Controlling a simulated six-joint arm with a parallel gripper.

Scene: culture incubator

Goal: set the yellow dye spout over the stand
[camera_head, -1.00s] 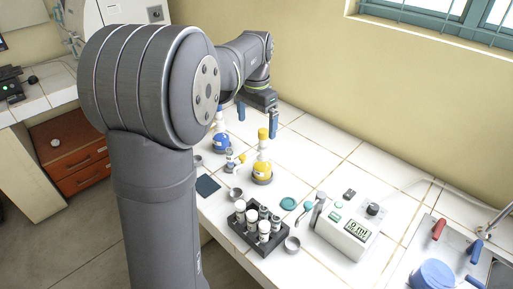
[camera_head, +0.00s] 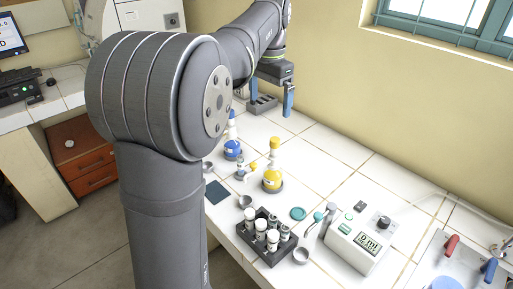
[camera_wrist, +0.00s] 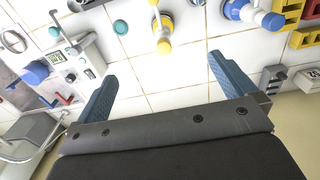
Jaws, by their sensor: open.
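The yellow dye bottle (camera_head: 272,179), a flask with a yellow cap, stands upright on a round dark base on the tiled bench. It also shows in the wrist view (camera_wrist: 162,24), with its cap pointing toward me. A thin yellow spout (camera_head: 254,166) shows at its left, close to a small grey stand (camera_head: 241,174); whether it lies over the stand I cannot tell. My gripper (camera_head: 270,108) is open and empty, above and beyond the bottle, not touching it. Its blue fingers (camera_wrist: 163,72) are wide apart in the wrist view, with bare tiles between them.
A blue dye bottle (camera_head: 232,149) stands behind the stand. A dark rack (camera_head: 262,248) of white-capped vials, small metal cups, a teal lid (camera_head: 298,213) and a white meter (camera_head: 356,240) stand nearer.

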